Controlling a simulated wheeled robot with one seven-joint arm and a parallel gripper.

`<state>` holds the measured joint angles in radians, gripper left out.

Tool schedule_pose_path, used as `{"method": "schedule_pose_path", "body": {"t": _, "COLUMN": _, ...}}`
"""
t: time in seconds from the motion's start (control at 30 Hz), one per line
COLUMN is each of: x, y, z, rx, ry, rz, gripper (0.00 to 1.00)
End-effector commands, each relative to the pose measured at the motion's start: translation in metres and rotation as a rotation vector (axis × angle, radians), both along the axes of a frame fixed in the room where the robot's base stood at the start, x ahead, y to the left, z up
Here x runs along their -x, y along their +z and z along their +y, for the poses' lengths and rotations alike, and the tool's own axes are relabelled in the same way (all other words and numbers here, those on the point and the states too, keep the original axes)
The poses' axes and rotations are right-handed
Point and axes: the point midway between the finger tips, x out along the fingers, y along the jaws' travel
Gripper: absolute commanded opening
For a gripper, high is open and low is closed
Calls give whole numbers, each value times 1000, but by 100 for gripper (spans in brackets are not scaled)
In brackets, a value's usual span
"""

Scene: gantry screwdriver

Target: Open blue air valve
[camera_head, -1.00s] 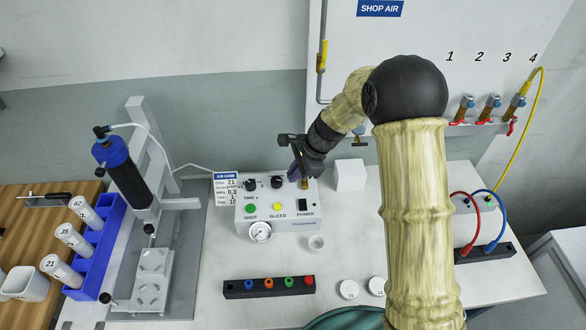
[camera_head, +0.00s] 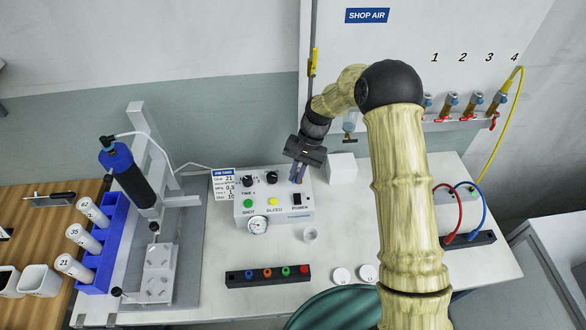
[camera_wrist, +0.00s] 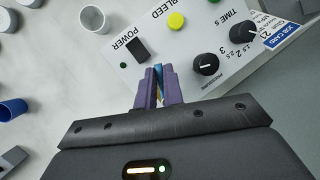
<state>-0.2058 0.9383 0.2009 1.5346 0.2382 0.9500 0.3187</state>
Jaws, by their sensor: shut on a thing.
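My gripper (camera_head: 297,172) is at the back right edge of the white control box (camera_head: 285,223), above its power switch (camera_head: 297,198). In the wrist view its purple fingers (camera_wrist: 158,88) are closed around a narrow blue piece, the blue air valve (camera_wrist: 158,74), with a bit of yellow or brass showing beside it. Most of the valve is hidden between the fingers, so its handle angle cannot be told. In the head view the gripper covers the valve.
Knobs, green and yellow buttons and a gauge (camera_head: 258,225) are close by on the box. A white block (camera_head: 342,169) stands just right of the gripper. A blue-capped syringe stand (camera_head: 140,165) is at left.

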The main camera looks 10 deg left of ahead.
Motion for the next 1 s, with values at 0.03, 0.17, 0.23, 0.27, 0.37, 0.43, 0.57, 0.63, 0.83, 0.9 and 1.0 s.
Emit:
{"method": "schedule_pose_path", "body": {"t": 0.03, "x": -2, "y": 3, "z": -2, "rx": 0, "ry": 42, "rz": -5, "gripper": 0}}
{"method": "schedule_pose_path", "body": {"t": 0.17, "x": -2, "y": 2, "z": -5, "rx": -1, "ry": 159, "rz": -6, "gripper": 0}}
{"method": "schedule_pose_path", "body": {"t": 0.23, "x": -3, "y": 2, "z": -6, "rx": -1, "ry": 216, "rz": -6, "gripper": 0}}
{"method": "schedule_pose_path", "body": {"t": 0.27, "x": -3, "y": 2, "z": -7, "rx": -1, "ry": 240, "rz": -7, "gripper": 0}}
{"method": "schedule_pose_path", "body": {"t": 0.37, "x": -4, "y": 2, "z": -9, "rx": -1, "ry": 309, "rz": -7, "gripper": 0}}
{"method": "schedule_pose_path", "body": {"t": 0.43, "x": -4, "y": 2, "z": -10, "rx": -1, "ry": 349, "rz": -7, "gripper": 0}}
{"method": "schedule_pose_path", "body": {"t": 0.57, "x": -4, "y": 2, "z": -12, "rx": -1, "ry": 404, "rz": -8, "gripper": 0}}
{"method": "schedule_pose_path", "body": {"t": 0.63, "x": -5, "y": 2, "z": -12, "rx": -1, "ry": 421, "rz": -8, "gripper": 0}}
{"method": "schedule_pose_path", "body": {"t": 0.83, "x": -5, "y": 2, "z": -12, "rx": -1, "ry": 446, "rz": -9, "gripper": 0}}
{"method": "schedule_pose_path", "body": {"t": 0.9, "x": -5, "y": 2, "z": -12, "rx": -2, "ry": 447, "rz": -9, "gripper": 0}}
{"method": "schedule_pose_path", "body": {"t": 1.0, "x": -5, "y": 2, "z": -12, "rx": -2, "ry": 447, "rz": -9, "gripper": 0}}
